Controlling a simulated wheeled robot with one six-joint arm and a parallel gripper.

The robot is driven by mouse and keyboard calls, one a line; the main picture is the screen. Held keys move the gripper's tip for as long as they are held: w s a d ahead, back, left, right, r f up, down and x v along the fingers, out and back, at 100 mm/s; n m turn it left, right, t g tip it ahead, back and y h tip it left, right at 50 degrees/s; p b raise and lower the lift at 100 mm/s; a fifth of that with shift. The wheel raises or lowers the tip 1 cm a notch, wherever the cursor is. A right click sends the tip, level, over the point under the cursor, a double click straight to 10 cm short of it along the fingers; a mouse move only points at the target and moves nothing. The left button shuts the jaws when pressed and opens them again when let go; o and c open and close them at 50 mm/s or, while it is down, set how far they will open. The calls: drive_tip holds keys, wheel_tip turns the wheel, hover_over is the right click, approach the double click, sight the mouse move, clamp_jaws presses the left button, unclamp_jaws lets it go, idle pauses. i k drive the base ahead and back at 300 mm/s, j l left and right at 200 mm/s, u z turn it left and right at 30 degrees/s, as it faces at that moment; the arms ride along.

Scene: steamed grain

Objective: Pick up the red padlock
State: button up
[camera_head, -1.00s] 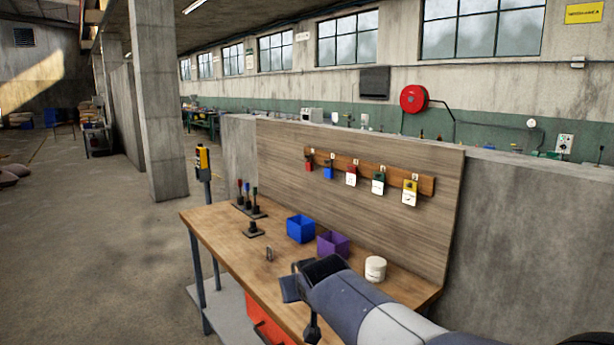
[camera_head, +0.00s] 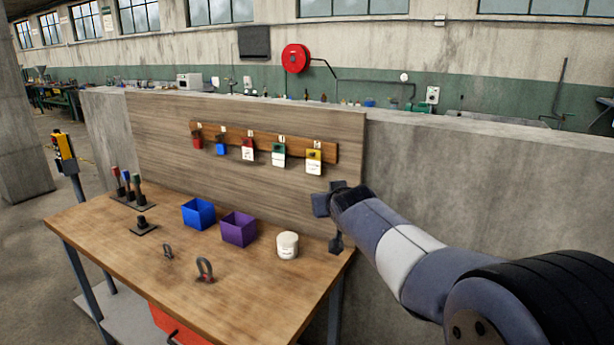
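A small red padlock (camera_head: 197,141) hangs at the left end of the wooden rack (camera_head: 228,133) on the upright board. A third hanging item (camera_head: 248,150), red on top with a white tag, is farther right. My gripper (camera_head: 328,224) is in the air over the bench's right end, below and right of the rack and well apart from the red padlock. Its two dark fingertips look spread, with nothing seen between them. Part of the gripper is hidden by its own wrist.
The wooden bench (camera_head: 245,290) holds a blue bin (camera_head: 198,214), a purple bin (camera_head: 238,229), a white jar (camera_head: 287,245) and two metal shackles, one small (camera_head: 168,251) and one larger (camera_head: 205,270). Blue (camera_head: 221,145), green (camera_head: 279,152) and yellow (camera_head: 314,158) items also hang there.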

sight(198, 142)
drive_tip(key=i+j+z, duration=0.15)
drive_tip(key=j+z, duration=0.2)
drive_tip(key=j, duration=0.35)
drive_tip(key=i+j+z, duration=0.1)
drive_tip(key=j+z, duration=0.25)
drive_tip(key=j, duration=0.35)
drive_tip(key=j+z, duration=0.35)
drive_tip(key=j, duration=1.1)
drive_tip(key=k+j+z, duration=0.1)
drive_tip(key=j, duration=1.3)
drive_tip(key=k+j, duration=0.15)
drive_tip(key=j, duration=0.55)
drive_tip(key=j+z, duration=0.1)
drive_tip(key=j, duration=0.65)
drive_tip(key=k, duration=0.05)
